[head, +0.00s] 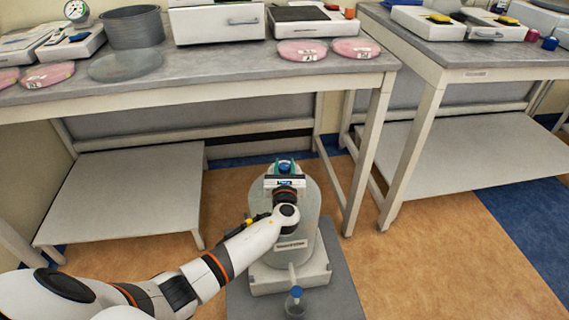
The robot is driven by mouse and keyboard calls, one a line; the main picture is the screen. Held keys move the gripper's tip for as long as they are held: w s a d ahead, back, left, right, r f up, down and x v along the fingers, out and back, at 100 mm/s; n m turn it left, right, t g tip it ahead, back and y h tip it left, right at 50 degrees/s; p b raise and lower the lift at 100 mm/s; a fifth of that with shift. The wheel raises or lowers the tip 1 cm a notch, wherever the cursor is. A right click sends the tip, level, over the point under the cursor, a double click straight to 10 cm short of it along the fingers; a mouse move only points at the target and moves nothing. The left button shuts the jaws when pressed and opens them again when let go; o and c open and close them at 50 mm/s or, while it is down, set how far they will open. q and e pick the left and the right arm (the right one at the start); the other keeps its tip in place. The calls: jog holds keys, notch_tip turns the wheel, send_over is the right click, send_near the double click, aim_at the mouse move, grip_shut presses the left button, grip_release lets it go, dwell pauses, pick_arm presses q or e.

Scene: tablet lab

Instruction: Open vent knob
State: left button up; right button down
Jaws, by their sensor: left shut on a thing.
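The vent knob (285,166) is blue and sits on top of a translucent vessel (304,205), low in the middle of the head view. The vessel stands upright on a white base. My left gripper (286,180) is at the top of the vessel, its jaws shut on the knob. The gripper and wrist hide part of the vessel's neck and front. My right gripper is not in view.
A second bench (470,50) stands right. Orange floor is clear to the right.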

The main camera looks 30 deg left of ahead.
pick_arm(q)
jog(key=shift+n+g+y, duration=0.6)
jog(key=shift+n+y, duration=0.2)
jog(key=shift+y, duration=0.3)
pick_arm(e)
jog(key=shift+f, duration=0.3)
pick_arm(q)
jog(key=o, duration=1)
jog(key=shift+s+d, duration=0.2)
jog(key=p+v, duration=0.2)
jog(key=v, duration=0.9)
jog(key=shift+s+d, duration=0.1)
jog(key=shift+d, duration=0.15)
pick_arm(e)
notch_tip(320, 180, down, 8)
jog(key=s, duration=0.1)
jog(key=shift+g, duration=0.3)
